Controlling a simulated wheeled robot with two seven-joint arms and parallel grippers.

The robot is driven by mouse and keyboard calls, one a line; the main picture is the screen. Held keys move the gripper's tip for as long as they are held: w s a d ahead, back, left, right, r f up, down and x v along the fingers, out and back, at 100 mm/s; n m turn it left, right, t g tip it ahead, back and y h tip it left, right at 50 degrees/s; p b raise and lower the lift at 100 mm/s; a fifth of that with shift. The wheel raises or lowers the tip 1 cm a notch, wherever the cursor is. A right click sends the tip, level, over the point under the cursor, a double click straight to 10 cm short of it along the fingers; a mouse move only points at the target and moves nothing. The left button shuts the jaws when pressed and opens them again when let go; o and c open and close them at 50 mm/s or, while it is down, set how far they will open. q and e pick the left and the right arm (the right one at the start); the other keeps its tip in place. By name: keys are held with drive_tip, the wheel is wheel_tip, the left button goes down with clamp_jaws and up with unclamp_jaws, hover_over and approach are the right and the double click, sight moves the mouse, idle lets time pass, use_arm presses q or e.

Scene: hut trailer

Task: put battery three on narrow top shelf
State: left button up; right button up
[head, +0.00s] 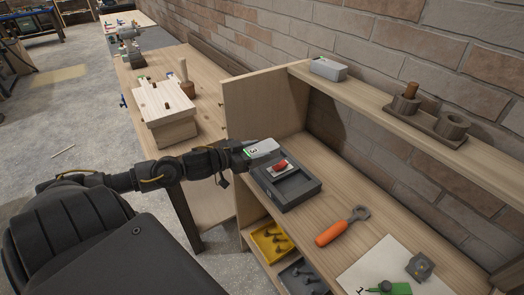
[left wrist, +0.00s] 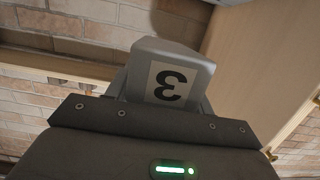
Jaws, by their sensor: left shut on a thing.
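The grey battery marked 3 (head: 262,149) is held in my left gripper (head: 244,154), above the left part of the dark grey tray on the workbench. In the left wrist view the battery (left wrist: 170,75) fills the middle, its number upside down. The left gripper is shut on it. The narrow top shelf (head: 365,97) is a wooden board along the brick wall, higher than the battery. A grey box-shaped block (head: 328,68) lies at its left end. My right gripper is not in view.
The dark tray (head: 300,190) holds a red and white item (head: 279,167). An orange-handled tool (head: 343,226) lies right of it. A dark holder with round cups (head: 430,125) stands on the shelf; bare board lies left of it. A wooden side panel (head: 262,108) supports the shelf's left end.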

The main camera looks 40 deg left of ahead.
sight(252, 154)
use_arm(q)
drive_tip(key=shift+s+d+r, duration=0.25)
drive_tip(key=shift+s+r, duration=0.05)
drive_tip(key=shift+s, duration=0.25)
drive_tip(key=shift+s+d+r, duration=0.2)
drive_tip(key=shift+s+r, duration=0.05)
drive_tip(key=shift+s, duration=0.35)
drive_tip(key=shift+s+d+r, duration=0.25)
drive_tip(key=shift+s+r, duration=0.05)
drive_tip(key=shift+s, duration=0.25)
